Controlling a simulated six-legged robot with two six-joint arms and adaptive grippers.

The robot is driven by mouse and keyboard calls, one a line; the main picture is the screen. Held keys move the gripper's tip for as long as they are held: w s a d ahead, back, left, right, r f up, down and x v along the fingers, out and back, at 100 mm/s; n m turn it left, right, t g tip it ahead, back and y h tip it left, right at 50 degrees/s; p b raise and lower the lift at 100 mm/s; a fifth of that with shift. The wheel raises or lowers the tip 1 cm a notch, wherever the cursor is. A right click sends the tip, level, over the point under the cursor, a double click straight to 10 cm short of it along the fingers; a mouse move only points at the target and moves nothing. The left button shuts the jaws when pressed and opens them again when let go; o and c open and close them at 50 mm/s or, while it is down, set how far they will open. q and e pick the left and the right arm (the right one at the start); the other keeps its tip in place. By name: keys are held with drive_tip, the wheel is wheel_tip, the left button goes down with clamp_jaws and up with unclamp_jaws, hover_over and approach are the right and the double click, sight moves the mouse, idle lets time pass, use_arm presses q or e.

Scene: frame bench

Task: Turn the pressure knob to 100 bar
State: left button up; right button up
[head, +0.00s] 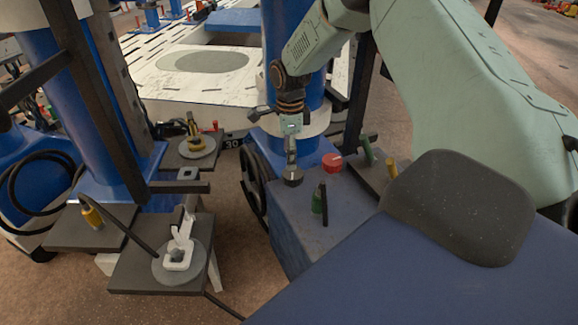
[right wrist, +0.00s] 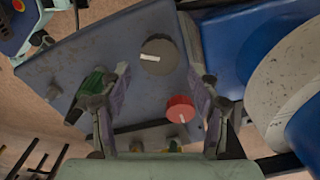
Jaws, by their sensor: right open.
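My right gripper (head: 291,158) hangs over the blue-grey panel box (head: 282,228), its fingers pointing down. In the right wrist view its two fingers are apart and nothing is held between them. A round dark grey knob (right wrist: 157,52) with a white pointer mark lies beyond the fingertips, roughly between them. A smaller red knob (right wrist: 180,109) with a white mark sits beside the right finger; it also shows in the head view (head: 332,161). I cannot read any scale or bar value. My left gripper is not in view.
Several small dark tables on the left carry fittings, including a white piece (head: 179,255). A blue column rises behind the gripper.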

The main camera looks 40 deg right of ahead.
sight(293, 172)
drive_tip(key=shift+o, duration=1.2)
drive_tip(key=f, duration=0.1)
drive_tip(key=f+b, duration=0.1)
drive_tip(key=f, duration=0.1)
drive_tip(key=d+f, duration=0.1)
drive_tip(key=shift+s+f+b, duration=0.25)
drive_tip(key=shift+f+b, duration=0.1)
drive_tip(key=shift+f, duration=0.05)
drive_tip(key=shift+a+f+b, duration=0.35)
drive_tip(key=shift+f+b, duration=0.05)
drive_tip(key=shift+f, duration=0.55)
drive_tip(key=shift+d+f, duration=0.25)
drive_tip(key=shift+d, duration=0.05)
drive_tip(key=shift+s+a+r, duration=0.15)
drive_tip(key=shift+r, duration=0.05)
drive_tip(key=shift+a, duration=0.1)
drive_tip(key=shift+c, duration=0.9)
drive_tip(key=shift+d+f, duration=0.15)
drive_tip(key=shift+d, duration=0.05)
drive_tip(key=c, duration=1)
